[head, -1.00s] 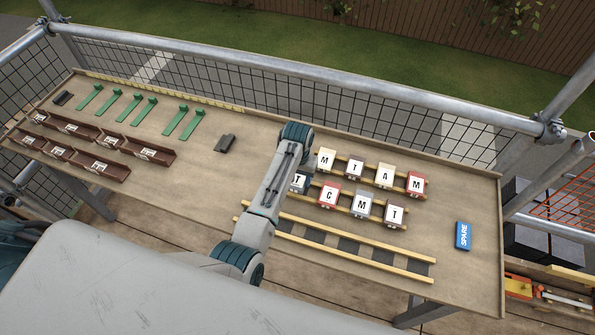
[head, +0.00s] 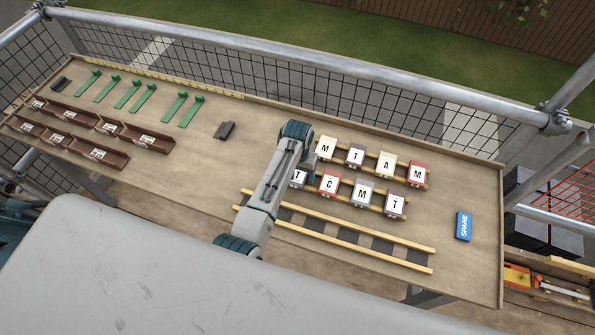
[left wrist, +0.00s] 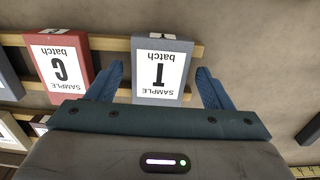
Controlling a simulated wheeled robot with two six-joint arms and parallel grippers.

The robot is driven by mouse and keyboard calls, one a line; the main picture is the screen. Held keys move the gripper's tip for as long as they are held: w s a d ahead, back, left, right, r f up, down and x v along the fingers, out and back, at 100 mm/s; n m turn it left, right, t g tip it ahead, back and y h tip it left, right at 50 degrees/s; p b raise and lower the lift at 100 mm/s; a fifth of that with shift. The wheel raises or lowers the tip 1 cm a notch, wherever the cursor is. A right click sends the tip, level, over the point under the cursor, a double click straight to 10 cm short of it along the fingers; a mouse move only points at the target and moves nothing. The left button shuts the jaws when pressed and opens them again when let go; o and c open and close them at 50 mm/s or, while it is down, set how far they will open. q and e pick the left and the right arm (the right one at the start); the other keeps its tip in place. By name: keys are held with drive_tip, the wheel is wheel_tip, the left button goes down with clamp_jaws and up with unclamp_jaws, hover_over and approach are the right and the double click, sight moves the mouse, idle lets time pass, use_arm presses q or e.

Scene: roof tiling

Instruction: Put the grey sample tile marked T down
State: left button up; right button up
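The grey sample tile marked T (head: 299,181) is at the left end of the near row of tiles, partly hidden behind my left arm in the head view. In the left wrist view the tile (left wrist: 162,68) shows upside down, lying on the wooden rails. My left gripper (left wrist: 160,72) is open, with one blue finger on each side of the tile and a visible gap at both sides. Its fingers are hidden by the arm in the head view. My right gripper is not in view.
A red tile marked C (left wrist: 60,66) lies close beside the T tile. More lettered tiles stand on the rails to the right. An empty ladder-like rack (head: 340,239) lies in front, and a blue SPARE block (head: 463,226) at the right. Brown trays (head: 97,157) and green holders (head: 143,97) are left.

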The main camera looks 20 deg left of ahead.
sight(297, 175)
use_arm(q)
drive_tip(key=shift+s+r, duration=0.1)
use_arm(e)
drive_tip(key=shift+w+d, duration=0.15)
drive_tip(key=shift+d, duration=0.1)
use_arm(q)
drive_tip(key=shift+r, duration=0.6)
wheel_tip(297, 175, up, 12)
drive_tip(key=b, duration=0.4)
drive_tip(key=shift+f, duration=0.15)
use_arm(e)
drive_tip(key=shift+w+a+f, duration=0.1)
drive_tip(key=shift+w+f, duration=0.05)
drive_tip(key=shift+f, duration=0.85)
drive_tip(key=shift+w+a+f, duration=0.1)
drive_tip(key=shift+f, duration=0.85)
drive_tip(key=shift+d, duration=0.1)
